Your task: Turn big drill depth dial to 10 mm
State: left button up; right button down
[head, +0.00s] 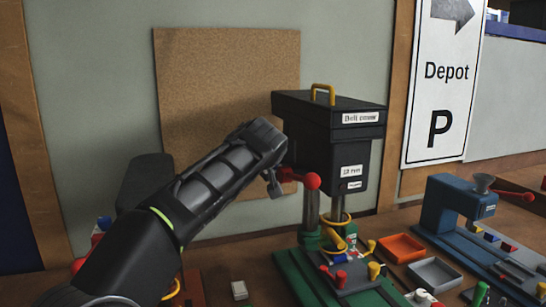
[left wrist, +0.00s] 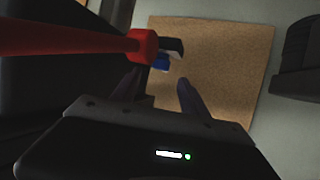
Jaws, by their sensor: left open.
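The big drill is a dark drill press (head: 322,135) with a yellow top handle and white labels, standing on a green base. A red ball-ended lever (head: 312,181) juts from its lower left side. My left gripper (head: 274,188) is beside that lever's left end. In the left wrist view my left gripper (left wrist: 160,90) is open, and a red bar ends in a red hub (left wrist: 144,46) just beyond the fingers. A small blue and black part (left wrist: 162,62) shows beside the hub, near the gap between the fingers. I cannot read any dial mark. My right gripper is not in view.
A smaller blue drill press (head: 450,208) stands at the right. An orange tray (head: 401,248) and a grey tray (head: 434,272) lie between them. A cork board (head: 225,90) hangs behind. A small white block (head: 239,290) lies on the bench at the front.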

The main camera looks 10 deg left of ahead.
pick_arm(q)
jog(key=p+x, duration=0.2)
jog(key=x, duration=0.3)
jog(key=shift+w, duration=0.1)
jog(key=shift+w+a+f, duration=0.1)
jog(key=shift+w+f, duration=0.1)
jog(key=shift+w, duration=0.1)
jog(key=shift+c, duration=0.3)
grip_shut()
